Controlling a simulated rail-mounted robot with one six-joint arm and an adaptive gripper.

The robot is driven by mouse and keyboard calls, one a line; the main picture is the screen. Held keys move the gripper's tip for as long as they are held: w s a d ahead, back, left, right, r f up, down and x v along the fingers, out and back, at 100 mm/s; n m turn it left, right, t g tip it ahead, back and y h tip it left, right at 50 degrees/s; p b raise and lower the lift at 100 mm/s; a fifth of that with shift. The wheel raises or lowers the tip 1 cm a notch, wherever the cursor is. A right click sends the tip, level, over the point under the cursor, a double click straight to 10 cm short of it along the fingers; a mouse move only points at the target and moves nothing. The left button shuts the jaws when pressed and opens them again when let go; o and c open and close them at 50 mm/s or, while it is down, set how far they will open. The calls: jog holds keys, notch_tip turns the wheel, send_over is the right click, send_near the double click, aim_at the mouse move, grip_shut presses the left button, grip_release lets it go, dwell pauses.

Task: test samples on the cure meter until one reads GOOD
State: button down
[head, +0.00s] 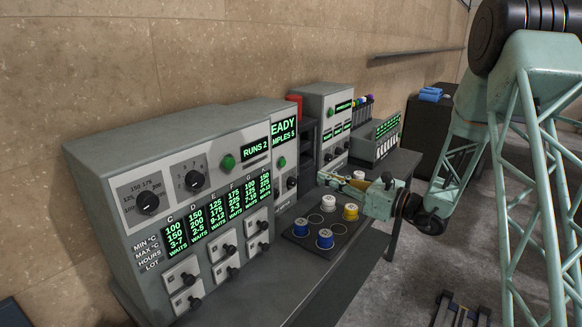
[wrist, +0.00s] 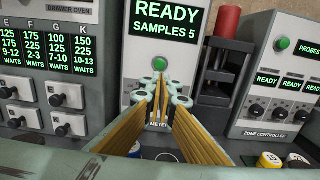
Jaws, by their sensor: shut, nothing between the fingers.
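The cure meter (head: 268,115) stands between two other machines, and its screen reads READY and SAMPLES 5. In the wrist view the meter (wrist: 133,70) is straight ahead, with a green button (wrist: 159,63) under the screen. My gripper (wrist: 161,88) is shut and empty, its fingertips in front of the meter's face below that button. In the head view my gripper (head: 323,176) reaches in over the bench. Samples sit on a dark tray (head: 338,240): blue ones (head: 325,238), a yellow one (head: 351,212) and white ones (head: 328,202). My fingers hide the meter's lower part in the wrist view.
The drawer oven (head: 90,165) on the left shows RUNS 2 and several WAITS columns. The zone controller (head: 325,105) stands to the right, with a red cylinder (wrist: 228,21) on a dark stand beside the meter. A rack (head: 384,135) is farther right.

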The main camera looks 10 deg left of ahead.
aim_at(284, 164)
jog(key=shift+w+a, duration=0.1)
jog(key=shift+a, duration=0.05)
dwell(0.3)
jog(key=shift+b+x, duration=1)
jog(key=shift+x, duration=5.85)
jog(key=shift+x, duration=0.85)
jog(key=v, duration=1.4)
jog(key=shift+p, duration=0.3)
jog(key=shift+r, duration=0.1)
